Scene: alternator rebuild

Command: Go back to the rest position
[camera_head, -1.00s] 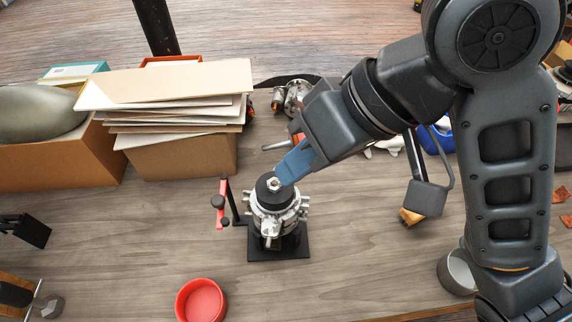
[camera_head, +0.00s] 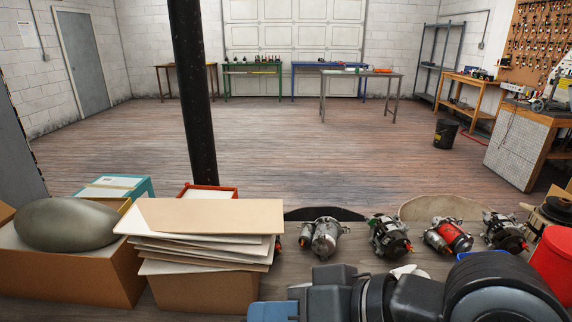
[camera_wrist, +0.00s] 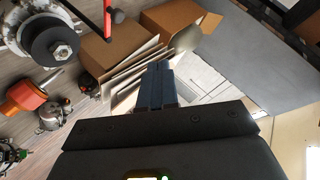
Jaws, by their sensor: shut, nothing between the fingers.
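My gripper (camera_head: 272,311) shows at the bottom edge of the head view, its blue fingers pointing left. In the wrist view its two fingers (camera_wrist: 157,88) are together, with nothing between them. The alternator (camera_wrist: 30,22), with a black pulley and a silver nut (camera_wrist: 62,51) on top, is at the upper left of the wrist view, apart from the fingers.
A cardboard box (camera_head: 205,292) topped with stacked sheets (camera_head: 215,216) stands left of my gripper. Another box (camera_head: 70,270) bears a grey rounded object (camera_head: 68,224). Several alternators and starters, one a silver unit (camera_head: 325,238), line the table's far side. A dark post (camera_head: 192,100) rises behind.

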